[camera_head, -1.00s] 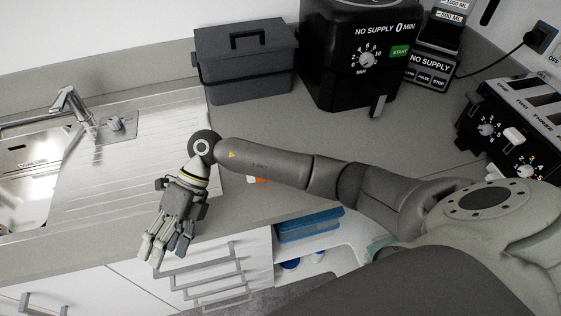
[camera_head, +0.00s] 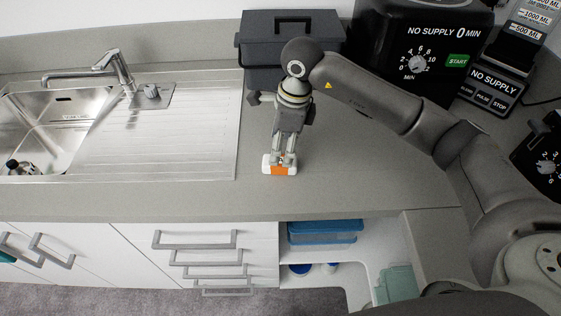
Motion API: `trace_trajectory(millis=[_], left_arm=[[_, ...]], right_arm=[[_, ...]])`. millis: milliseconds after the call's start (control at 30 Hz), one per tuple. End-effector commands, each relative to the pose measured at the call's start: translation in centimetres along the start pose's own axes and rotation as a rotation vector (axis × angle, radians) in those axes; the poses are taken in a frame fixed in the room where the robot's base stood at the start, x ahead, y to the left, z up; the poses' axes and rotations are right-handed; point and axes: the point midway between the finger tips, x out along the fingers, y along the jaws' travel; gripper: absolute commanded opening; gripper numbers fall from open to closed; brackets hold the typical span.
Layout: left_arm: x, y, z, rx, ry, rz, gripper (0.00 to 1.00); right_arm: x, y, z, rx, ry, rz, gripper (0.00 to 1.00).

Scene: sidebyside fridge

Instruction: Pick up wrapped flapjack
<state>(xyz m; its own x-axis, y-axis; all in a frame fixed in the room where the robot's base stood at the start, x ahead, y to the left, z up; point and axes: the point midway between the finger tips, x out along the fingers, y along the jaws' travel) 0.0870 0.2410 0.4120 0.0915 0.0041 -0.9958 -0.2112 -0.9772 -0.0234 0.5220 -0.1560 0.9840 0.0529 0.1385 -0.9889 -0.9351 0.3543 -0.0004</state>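A small white and orange packet, which looks like the wrapped flapjack (camera_head: 279,170), lies on the grey counter right of the draining board. My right gripper (camera_head: 283,160) comes down over it from behind, its fingertips at the packet's far edge and covering part of it. The fingers look apart, but whether they touch or grip the packet is hidden. My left gripper is not in view.
The steel sink (camera_head: 60,125) is at the left. The counter (camera_head: 350,185) is clear around the packet, with its front edge close. Blue containers (camera_head: 325,230) sit on a shelf below.

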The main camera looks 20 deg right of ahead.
Motion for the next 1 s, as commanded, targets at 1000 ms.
trace_trajectory(millis=[1000], left_arm=[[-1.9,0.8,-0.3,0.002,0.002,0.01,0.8]], right_arm=[[5.4,0.6,-0.4,0.001,-0.001,0.0,0.65]])
